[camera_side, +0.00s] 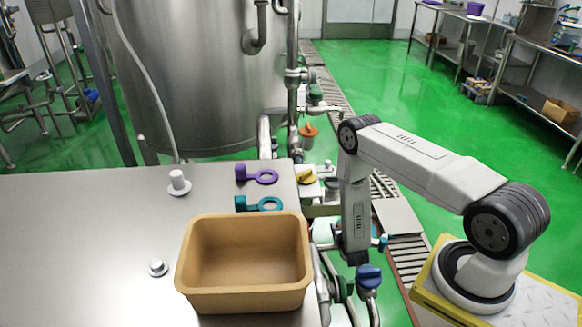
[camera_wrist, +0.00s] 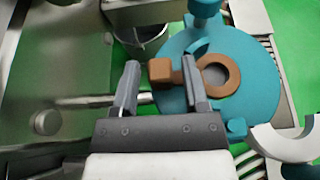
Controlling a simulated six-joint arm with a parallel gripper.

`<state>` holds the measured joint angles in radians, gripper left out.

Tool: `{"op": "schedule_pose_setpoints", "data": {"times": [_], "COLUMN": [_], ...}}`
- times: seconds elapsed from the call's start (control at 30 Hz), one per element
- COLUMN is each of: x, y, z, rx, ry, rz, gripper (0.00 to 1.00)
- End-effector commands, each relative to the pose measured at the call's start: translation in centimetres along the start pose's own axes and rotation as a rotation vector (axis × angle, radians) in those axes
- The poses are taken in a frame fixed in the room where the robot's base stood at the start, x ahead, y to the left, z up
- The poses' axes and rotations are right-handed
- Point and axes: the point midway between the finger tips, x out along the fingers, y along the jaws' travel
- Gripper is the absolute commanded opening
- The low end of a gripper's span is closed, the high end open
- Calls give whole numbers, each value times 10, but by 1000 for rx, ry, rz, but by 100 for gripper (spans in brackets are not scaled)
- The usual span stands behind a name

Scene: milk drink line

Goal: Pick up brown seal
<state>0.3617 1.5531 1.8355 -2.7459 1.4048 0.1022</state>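The brown seal (camera_wrist: 219,77), a flat ring with a block-shaped tab, lies on a round teal plate (camera_wrist: 255,98) in the wrist view. My gripper (camera_wrist: 159,70) is open. Its fingers appear on either side of the tab, with visible gaps. I cannot tell whether the fingertips are down at the tab's height. In the side view, the end of my arm (camera_side: 355,250) points down beside the steel table, and the brown seal cannot be made out there.
A tan bin (camera_side: 245,303) stands on the steel table (camera_side: 85,245). Behind it lie a teal seal (camera_side: 268,204) and a purple seal (camera_side: 262,177). Pipes and a blue-capped valve (camera_side: 369,277) crowd the space by my arm. A large steel tank (camera_side: 195,80) stands behind.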

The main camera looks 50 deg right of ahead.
Motion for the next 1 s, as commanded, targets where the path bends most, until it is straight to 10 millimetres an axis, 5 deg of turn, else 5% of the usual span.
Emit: {"op": "schedule_pose_setpoints", "data": {"times": [0.03, 0.17, 0.67, 1.0], "x": [0, 0, -1, -11], "y": [0, 0, 0, 0], "z": [0, 0, 4, 28], "rx": [0, 0, 0, 1], "ry": [0, 0, 0, -2], "rz": [0, 0, 0, 0], "gripper": [39, 0, 0, 0]}}
